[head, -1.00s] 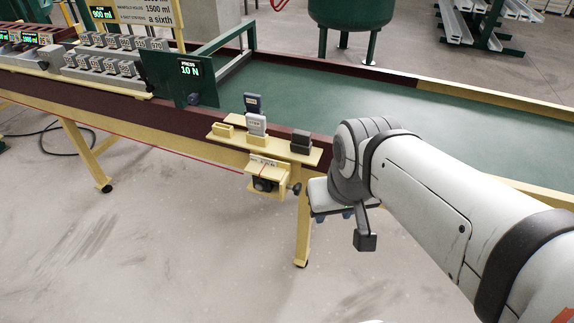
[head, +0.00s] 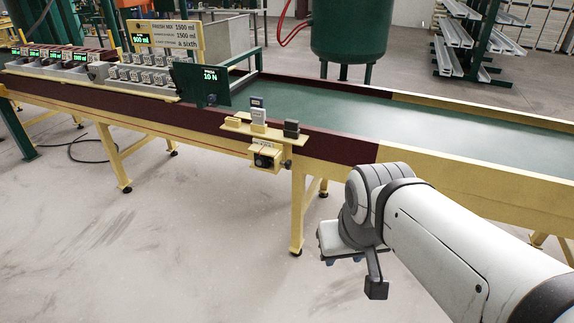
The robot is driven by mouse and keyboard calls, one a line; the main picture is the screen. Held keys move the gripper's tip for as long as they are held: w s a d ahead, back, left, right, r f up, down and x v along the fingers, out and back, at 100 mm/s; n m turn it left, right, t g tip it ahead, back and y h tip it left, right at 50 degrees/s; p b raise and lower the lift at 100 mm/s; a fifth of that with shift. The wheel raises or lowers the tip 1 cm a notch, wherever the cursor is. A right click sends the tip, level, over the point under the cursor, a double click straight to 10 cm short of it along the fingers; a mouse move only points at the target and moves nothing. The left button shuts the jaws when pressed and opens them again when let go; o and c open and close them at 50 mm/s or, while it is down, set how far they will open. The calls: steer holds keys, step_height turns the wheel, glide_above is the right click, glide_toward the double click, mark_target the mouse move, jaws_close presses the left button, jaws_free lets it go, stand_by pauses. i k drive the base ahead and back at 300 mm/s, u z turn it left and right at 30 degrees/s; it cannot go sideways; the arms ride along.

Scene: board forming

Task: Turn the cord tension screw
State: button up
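A small yellow box (head: 266,170) with a dark front knob (head: 262,160) hangs below a yellow shelf on the near side of the table. A dark side knob (head: 286,165) sticks out at its right. Which of the two knobs is the cord tension screw I cannot tell. My gripper (head: 345,258) is at the end of my arm, in front of the table, to the right of and lower in the picture than the box. It is apart from the box. Its fingers are mostly hidden under the wrist, so their opening does not show.
The yellow shelf (head: 238,131) carries small upright cards and a dark block (head: 291,129). A long green-topped table (head: 345,104) with a raised rim runs across the view. A yellow leg (head: 297,215) stands below the shelf. The concrete floor in front is clear.

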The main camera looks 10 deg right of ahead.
mark_target(288, 164)
steer(key=u, duration=0.35)
steer(key=i, duration=1.95)
steer(key=z, duration=0.75)
